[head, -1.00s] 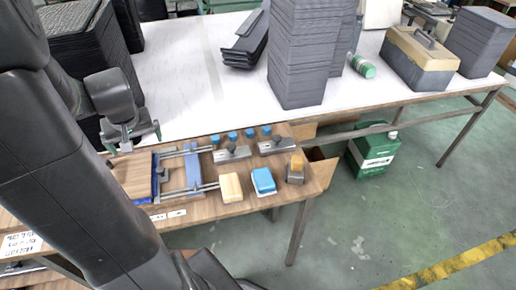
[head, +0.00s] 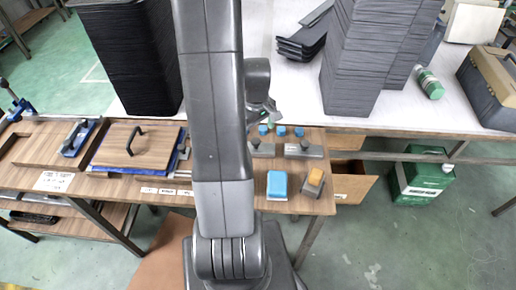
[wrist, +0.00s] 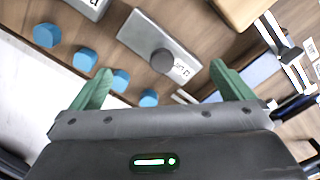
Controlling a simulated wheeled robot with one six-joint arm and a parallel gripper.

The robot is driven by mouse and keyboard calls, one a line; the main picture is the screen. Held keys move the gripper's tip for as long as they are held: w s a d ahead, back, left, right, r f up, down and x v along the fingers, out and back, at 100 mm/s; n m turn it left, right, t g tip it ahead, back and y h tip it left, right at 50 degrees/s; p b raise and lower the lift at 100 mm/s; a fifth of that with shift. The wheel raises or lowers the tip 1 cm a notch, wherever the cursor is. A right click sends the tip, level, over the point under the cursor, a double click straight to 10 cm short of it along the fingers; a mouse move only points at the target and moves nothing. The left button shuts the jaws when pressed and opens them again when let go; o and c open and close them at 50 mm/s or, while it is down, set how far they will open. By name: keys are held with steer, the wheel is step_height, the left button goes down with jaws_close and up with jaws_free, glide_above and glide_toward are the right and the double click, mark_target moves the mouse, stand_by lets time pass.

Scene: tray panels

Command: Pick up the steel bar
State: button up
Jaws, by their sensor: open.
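Two flat grey steel bars with dark round knobs lie side by side on the wooden panel. The one nearer the middle of the wrist view (wrist: 138,33) has a white label and shows in the head view (head: 262,150) beside my arm. The other (head: 303,151) lies to its right, and its end shows at the top left of the wrist view (wrist: 84,6). My gripper (wrist: 162,80) is open and empty. Its green fingers spread on either side of the labelled bar's near side. In the head view it is partly hidden behind my arm.
Several blue pegs (wrist: 84,59) stand close to the bars. A blue block (head: 277,186) and an orange-topped block (head: 314,180) lie at the panel's front. A wooden block (wrist: 242,10) is near the labelled bar. Tall black tray stacks (head: 372,50) stand behind.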

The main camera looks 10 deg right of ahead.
mark_target(256, 140)
steer(key=shift+a+f+p, duration=0.15)
steer(key=shift+f+p, duration=0.2)
steer(key=shift+f, duration=3.3)
steer(key=c, duration=2)
